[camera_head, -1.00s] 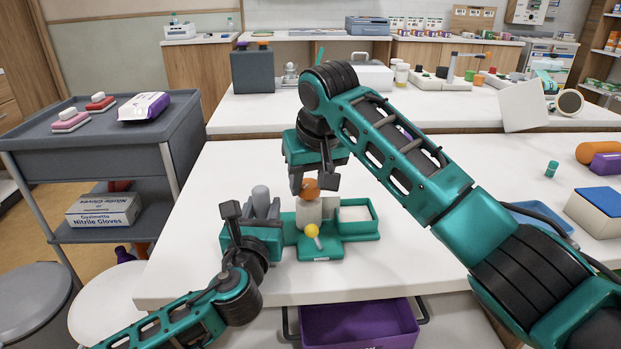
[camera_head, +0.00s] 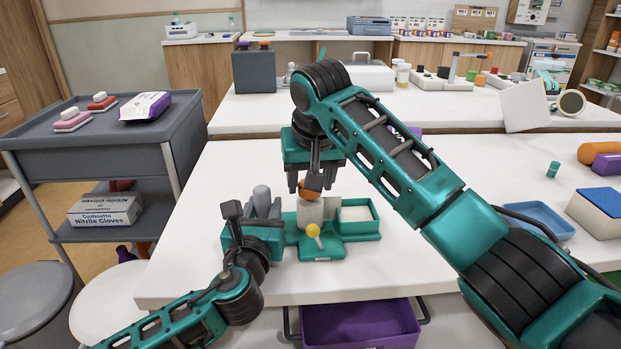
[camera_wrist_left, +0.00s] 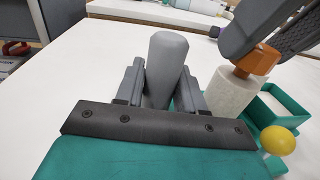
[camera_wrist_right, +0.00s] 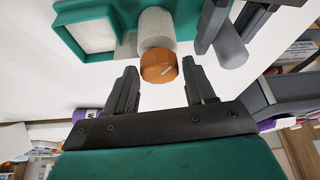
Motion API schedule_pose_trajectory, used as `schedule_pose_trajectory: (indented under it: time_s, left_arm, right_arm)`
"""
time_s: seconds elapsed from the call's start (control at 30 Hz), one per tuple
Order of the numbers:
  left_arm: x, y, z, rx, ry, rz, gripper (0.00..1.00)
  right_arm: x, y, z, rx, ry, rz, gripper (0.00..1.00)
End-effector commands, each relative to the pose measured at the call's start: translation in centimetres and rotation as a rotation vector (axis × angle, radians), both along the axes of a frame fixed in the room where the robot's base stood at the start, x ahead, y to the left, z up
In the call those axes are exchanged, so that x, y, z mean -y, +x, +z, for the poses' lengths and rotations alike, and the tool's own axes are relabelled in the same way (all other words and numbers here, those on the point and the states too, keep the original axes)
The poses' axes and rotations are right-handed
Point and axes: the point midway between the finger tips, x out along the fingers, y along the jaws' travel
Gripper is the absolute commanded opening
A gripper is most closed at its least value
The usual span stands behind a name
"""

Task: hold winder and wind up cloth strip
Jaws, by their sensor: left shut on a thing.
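The winder is a green stand (camera_head: 322,250) with a grey post (camera_head: 261,197), a pale upright roll (camera_head: 311,212) topped by an orange knob (camera_head: 304,190), and a yellow ball (camera_head: 313,230) on a short pale lever. A green tray (camera_head: 362,237) is attached at the right. My left gripper (camera_head: 262,212) is shut on the grey post, which stands upright between its fingers in the left wrist view (camera_wrist_left: 166,60). My right gripper (camera_head: 310,186) is open over the roll. In the right wrist view, its fingers stand apart on either side of the orange knob (camera_wrist_right: 158,66), with gaps.
A purple bin (camera_head: 355,322) sits below the table's front edge. A dark grey cart (camera_head: 110,170) stands at the left. A blue tray (camera_head: 538,220) and a blue-topped box (camera_head: 600,210) lie at the right. The white table (camera_head: 210,190) is clear left of the winder.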

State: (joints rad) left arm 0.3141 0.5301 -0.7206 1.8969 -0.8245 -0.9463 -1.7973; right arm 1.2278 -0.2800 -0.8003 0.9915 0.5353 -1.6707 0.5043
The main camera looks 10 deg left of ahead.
Motion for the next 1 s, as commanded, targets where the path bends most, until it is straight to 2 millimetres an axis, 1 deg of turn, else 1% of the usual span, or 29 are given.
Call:
schedule_pose_trajectory:
  time_s: [0.03, 0.1, 0.13, 0.37, 0.47, 0.57, 0.8, 0.9, 1.0]
  left_arm:
    - [0.0, 0.0, -0.1, -0.002, 0.0, 0.0, 0.0]
    - [0.0, 0.0, -0.1, -0.002, 0.0, 0.0, 0.0]
    - [0.0, 0.0, -0.1, -0.002, 0.0, 0.0, 0.0]
    - [0.0, 0.0, -0.1, -0.001, 0.0, -0.001, 0.0]
    - [0.0, 0.0, -0.1, -0.001, 0.0, -0.001, 0.0]
    - [0.0, 0.0, -0.1, -0.001, 0.0, -0.001, 0.0]
    - [0.0, 0.0, -0.1, -0.001, 0.0, -0.001, 0.0]
    - [0.0, 0.0, -0.1, -0.001, 0.0, -0.001, 0.0]
    - [0.0, 0.0, -0.1, -0.001, 0.0, -0.001, 0.0]
  right_arm:
    - [0.0, 0.0, 0.0, -0.001, 0.0, 0.0, 0.59]
    - [0.0, 0.0, 0.0, -0.001, 0.0, 0.0, 0.66]
    - [0.0, 0.0, -0.1, -0.001, 0.0, 0.0, 0.68]
    - [0.0, 0.0, 0.0, -0.002, -0.001, 0.0, 0.68]
    - [0.1, -0.2, 0.6, 0.0, 0.001, 0.001, 0.68]
    - [0.3, -0.7, 1.9, 0.001, 0.002, 0.002, 0.68]
    - [1.0, -2.6, 6.7, 0.002, 0.001, 0.002, 0.68]
    - [1.3, -3.3, 8.5, 0.001, 0.002, 0.002, 0.68]
    - [1.5, -3.8, 9.8, 0.001, 0.001, 0.001, 0.68]
